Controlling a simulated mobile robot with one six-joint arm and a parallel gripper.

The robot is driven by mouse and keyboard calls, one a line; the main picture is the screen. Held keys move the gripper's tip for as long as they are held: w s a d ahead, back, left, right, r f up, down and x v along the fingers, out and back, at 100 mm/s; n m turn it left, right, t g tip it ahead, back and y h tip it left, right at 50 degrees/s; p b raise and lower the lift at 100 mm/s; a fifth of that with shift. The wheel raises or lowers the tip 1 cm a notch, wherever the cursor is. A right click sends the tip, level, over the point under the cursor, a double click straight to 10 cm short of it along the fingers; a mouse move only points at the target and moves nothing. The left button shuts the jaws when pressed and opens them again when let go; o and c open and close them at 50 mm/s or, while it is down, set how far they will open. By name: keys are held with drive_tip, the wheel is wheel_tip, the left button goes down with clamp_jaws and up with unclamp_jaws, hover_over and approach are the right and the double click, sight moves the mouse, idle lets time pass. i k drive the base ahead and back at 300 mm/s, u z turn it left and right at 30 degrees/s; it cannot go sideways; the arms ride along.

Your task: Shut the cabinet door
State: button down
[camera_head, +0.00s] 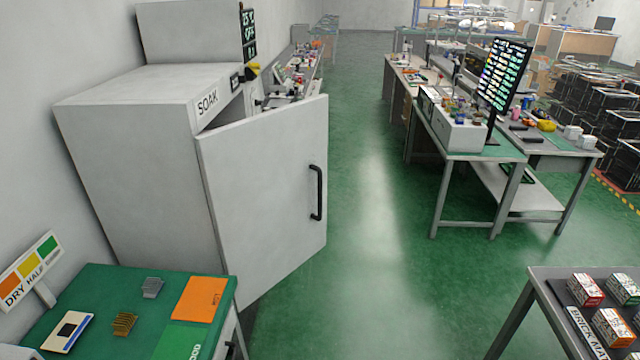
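The cabinet (140,150) is a large pale grey box labelled SOAK, standing against the left wall. Its door (262,185) is open, swung out to the right into the aisle. A dark gap shows between the cabinet's top front edge and the door. The door carries a black vertical bar handle (318,192) near its right edge, on the face turned toward me. The cabinet's inside is hidden behind the door. My gripper is not in view.
A green-topped table (95,283) with small parts and an orange card stands in front of the cabinet. A grey workbench (470,150) with a screen stands across the aisle. A table with boxes (570,275) is at lower right. The green floor between is clear.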

sight(265, 175)
drive_tip(key=u, duration=0.55)
drive_tip(key=i, duration=1)
drive_tip(key=u, duration=0.6)
